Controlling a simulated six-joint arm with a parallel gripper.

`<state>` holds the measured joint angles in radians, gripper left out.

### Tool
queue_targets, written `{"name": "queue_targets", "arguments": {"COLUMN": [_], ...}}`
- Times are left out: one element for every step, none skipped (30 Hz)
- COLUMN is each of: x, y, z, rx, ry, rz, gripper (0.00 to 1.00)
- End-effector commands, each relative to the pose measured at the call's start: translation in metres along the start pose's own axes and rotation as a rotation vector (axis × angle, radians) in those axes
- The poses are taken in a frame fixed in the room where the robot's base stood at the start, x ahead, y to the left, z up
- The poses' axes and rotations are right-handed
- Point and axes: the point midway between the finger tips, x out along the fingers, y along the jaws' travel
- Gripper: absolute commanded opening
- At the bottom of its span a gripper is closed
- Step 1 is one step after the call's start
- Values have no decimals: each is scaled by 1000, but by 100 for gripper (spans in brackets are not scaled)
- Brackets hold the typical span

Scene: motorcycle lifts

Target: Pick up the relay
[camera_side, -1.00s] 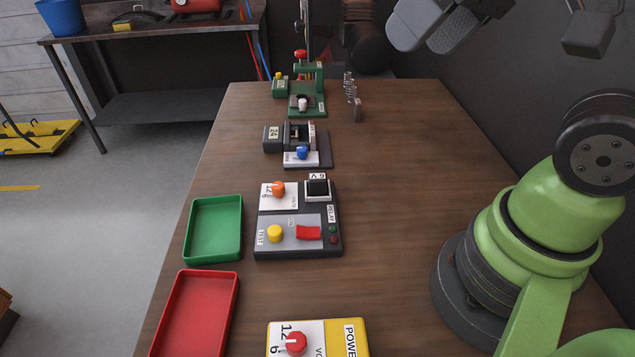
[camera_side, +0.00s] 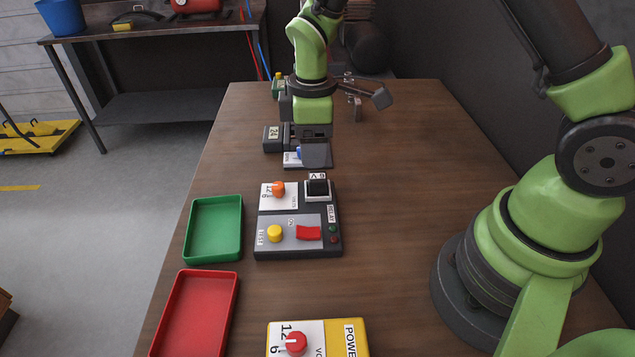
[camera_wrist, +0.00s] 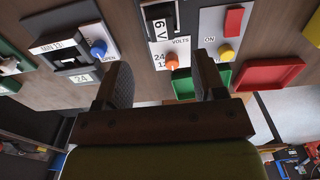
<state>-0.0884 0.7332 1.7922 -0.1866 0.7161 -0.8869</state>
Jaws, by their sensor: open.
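The relay (camera_side: 318,187) is a small black block. It sits upright in a white-rimmed socket at the far right corner of the dark tester board (camera_side: 262,250), beside a "6 V" label. My gripper (camera_side: 316,145) is above the small vise-like station beyond the tester, apart from the relay. In the wrist view, its two fingers (camera_wrist: 160,80) are spread with nothing between them.
A green tray (camera_side: 240,230) and a red tray (camera_side: 233,300) lie left of the tester. A yellow power unit (camera_side: 355,345) stands nearest. An orange knob (camera_side: 278,189) is close to the relay's left. The wooden table (camera_side: 400,190) is clear to the right.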

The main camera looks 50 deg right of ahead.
Motion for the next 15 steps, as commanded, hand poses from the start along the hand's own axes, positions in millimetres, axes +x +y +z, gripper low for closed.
{"name": "queue_targets", "arguments": {"x": [9, 13, 17, 20, 22, 25, 27, 29, 34, 38, 42, 49, 54, 59, 64], "y": [-1, -1, -1, -1, -1, 0, -1, -1, -1, -2, -2, -3, -3, -3, -3], "z": [1, 1, 1, 1, 1, 1, 1, 2, 3, 4, 5, 7, 8, 9, 8], "rx": [2, 3, 3, 3, 3, 3, 3, 4, 4, 5, 5, 5, 5, 4, 4], "ry": [-4, -3, -2, -2, -2, -1, -1, -2, -2, -3, -3, -3, -4, -4, -2], "rz": [-4, -3, -3, -3, -2, -1, -1, -2, -3, -4, -4, -4, -5, -4, -3], "gripper": [64, 64, 64, 64, 64, 64, 64, 64, 64, 64, 64, 64, 64, 64, 64]}}
